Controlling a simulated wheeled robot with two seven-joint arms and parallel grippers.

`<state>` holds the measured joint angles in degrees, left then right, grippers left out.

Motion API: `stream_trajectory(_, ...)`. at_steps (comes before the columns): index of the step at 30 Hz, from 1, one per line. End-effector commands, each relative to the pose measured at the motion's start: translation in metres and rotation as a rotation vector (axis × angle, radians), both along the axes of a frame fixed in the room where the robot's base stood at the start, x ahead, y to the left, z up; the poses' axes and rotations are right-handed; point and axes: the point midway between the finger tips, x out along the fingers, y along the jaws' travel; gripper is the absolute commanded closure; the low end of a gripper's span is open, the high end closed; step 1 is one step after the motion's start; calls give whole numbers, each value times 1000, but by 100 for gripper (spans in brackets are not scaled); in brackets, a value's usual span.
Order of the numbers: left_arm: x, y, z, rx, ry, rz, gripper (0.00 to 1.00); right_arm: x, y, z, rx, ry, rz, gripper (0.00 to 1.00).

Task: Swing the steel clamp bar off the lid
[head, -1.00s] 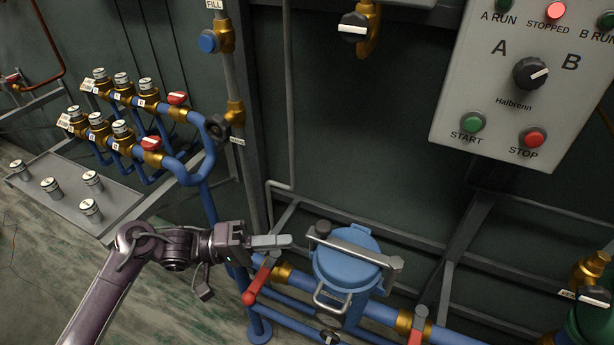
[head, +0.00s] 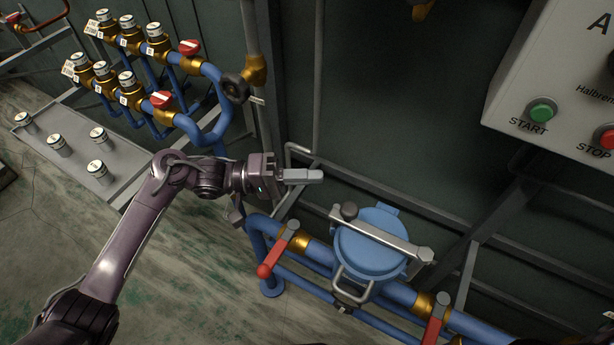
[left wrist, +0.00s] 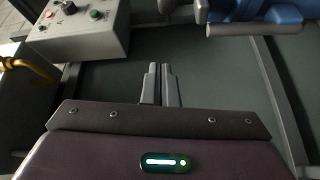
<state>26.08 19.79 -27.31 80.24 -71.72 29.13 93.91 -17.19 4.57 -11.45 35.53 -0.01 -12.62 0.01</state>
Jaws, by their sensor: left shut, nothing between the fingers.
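The steel clamp bar (head: 382,235) lies across the blue lid (head: 372,252) of the round canister on the blue pipe. My left gripper (head: 318,176) is shut and empty, up and to the left of the lid, apart from the bar. In the left wrist view its fingers (left wrist: 160,84) lie together. That view also shows a grey bar end (left wrist: 255,30) and blue parts at the top right. My right gripper is not in view.
Red-handled valves (head: 278,251) flank the canister on the blue pipe, and a handle (head: 352,285) sits at its front. A control box (head: 560,85) hangs upper right.

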Motion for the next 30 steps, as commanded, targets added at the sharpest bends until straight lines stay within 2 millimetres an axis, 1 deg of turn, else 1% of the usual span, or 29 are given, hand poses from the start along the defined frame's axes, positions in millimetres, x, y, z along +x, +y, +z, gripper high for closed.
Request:
stream_trajectory(1, -2, -12, 3, -2, 1, -3, 100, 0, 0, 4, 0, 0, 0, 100)
stream_trajectory(3, -4, -27, 4, -3, 2, -3, 100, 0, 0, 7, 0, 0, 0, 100)
stream_trajectory(10, -9, -75, 7, -2, 1, -2, 100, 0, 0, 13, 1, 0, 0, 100)
stream_trajectory(12, -21, -64, 3, 3, 4, 1, 100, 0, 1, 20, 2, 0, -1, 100)
stream_trajectory(15, -32, -59, 0, 3, 3, 1, 100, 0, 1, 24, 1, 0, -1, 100)
stream_trajectory(18, -39, -55, -1, 1, 1, 1, 100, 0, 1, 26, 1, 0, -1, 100)
stream_trajectory(22, -43, -53, -3, 1, -1, 1, 100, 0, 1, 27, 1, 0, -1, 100)
stream_trajectory(30, -43, -53, -3, 1, -1, 1, 100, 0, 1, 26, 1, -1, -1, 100)
